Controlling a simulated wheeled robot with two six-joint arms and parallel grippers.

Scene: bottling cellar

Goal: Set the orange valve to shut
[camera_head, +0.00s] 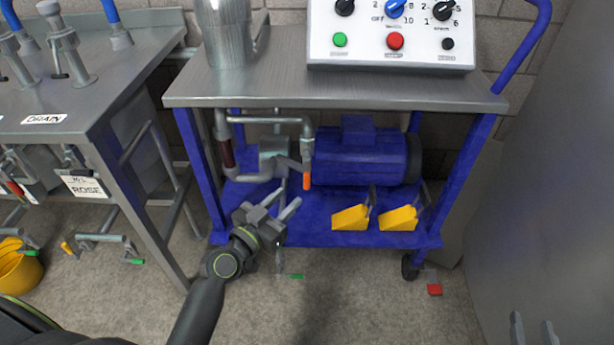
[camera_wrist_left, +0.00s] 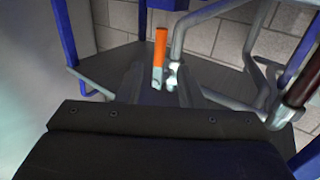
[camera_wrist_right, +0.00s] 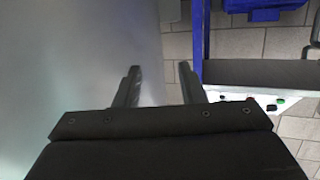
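The orange valve handle (camera_head: 307,181) hangs straight down from a grey pipe under the cart top, left of the blue motor. It also shows in the left wrist view (camera_wrist_left: 160,48), upright in that picture, beyond and between the finger lines. My left gripper (camera_head: 285,203) is open and empty, just left of and a little below the handle in the head view, with no contact visible. My left fingers (camera_wrist_left: 160,85) are dark and partly blurred in the wrist view. My right gripper (camera_head: 534,328) is open and empty at the bottom right; its spread fingers show in the right wrist view (camera_wrist_right: 160,85).
The blue motor (camera_head: 362,155) and yellow wedges (camera_head: 350,218) sit on the cart's lower shelf. Grey pipes and a brown sight glass (camera_head: 226,152) stand left of the handle. The steel cart top (camera_head: 270,88) overhangs. A grey cabinet (camera_head: 550,190) stands close at right.

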